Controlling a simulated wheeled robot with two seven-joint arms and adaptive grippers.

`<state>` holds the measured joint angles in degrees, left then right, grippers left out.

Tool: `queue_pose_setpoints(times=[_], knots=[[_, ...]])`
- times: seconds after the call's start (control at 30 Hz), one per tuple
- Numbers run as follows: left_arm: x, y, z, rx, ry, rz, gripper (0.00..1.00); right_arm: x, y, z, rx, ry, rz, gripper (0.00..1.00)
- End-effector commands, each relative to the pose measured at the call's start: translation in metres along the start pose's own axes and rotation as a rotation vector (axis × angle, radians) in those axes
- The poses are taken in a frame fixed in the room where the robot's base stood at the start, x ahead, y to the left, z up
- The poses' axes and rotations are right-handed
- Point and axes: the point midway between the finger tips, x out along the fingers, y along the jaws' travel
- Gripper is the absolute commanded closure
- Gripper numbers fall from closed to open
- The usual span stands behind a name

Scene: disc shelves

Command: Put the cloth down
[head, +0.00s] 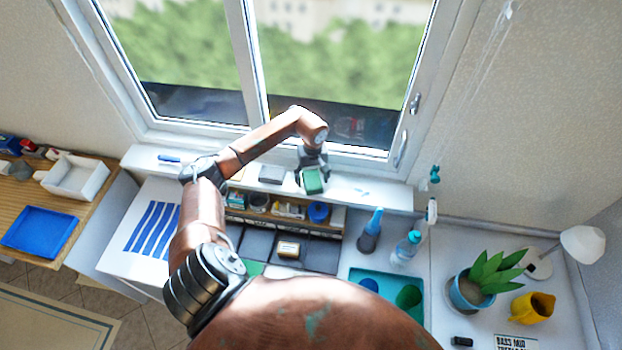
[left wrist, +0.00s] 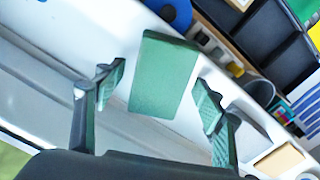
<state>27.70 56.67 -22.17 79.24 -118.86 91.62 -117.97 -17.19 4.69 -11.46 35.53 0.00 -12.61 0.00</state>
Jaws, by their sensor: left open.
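The cloth (head: 313,183) looks like a flat green folded block on the white windowsill, below the window. It also shows in the left wrist view (left wrist: 165,70), lying on the sill between the fingers. My left gripper (head: 312,168) is over the sill at the cloth. In the left wrist view my left gripper (left wrist: 160,85) is open, one finger on each side of the cloth, with gaps visible on both sides. My right gripper is not in view.
A grey block (head: 271,174) lies on the windowsill (head: 375,191) left of the cloth. Below the sill are a shelf with small items and a blue roll (head: 318,212). The sill right of the cloth is mostly clear.

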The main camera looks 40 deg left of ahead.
Motion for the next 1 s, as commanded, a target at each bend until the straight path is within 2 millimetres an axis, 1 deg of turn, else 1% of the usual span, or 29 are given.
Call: queue_pose_setpoints(times=[0.17,0.23,0.27,0.37,0.6,0.7,0.8,0.9,1.0], knots=[[-0.002,0.0,0.0,0.0,0.0,0.0,0.36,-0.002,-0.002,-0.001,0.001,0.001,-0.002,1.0],[-0.006,0.0,0.0,-0.001,0.0,0.001,0.36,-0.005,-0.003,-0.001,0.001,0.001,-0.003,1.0],[-0.01,0.0,-0.002,0.0,0.003,0.002,0.36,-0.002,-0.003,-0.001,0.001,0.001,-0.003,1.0],[-0.025,0.0,-0.002,0.002,0.006,0.0,0.36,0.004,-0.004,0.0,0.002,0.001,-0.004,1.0],[-0.076,0.0,-0.001,0.002,0.005,0.001,0.36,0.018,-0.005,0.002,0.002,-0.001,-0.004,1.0],[-0.095,0.0,-0.001,0.0,0.003,0.0,0.36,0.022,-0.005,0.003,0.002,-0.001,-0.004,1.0],[-0.109,0.0,-0.001,0.0,0.002,0.001,0.36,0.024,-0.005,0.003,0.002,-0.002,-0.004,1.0],[-0.118,0.0,0.0,0.0,0.001,0.0,0.36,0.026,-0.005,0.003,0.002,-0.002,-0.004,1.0],[-0.122,0.0,0.0,0.0,0.0,0.0,0.36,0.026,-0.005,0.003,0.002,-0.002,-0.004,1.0]])
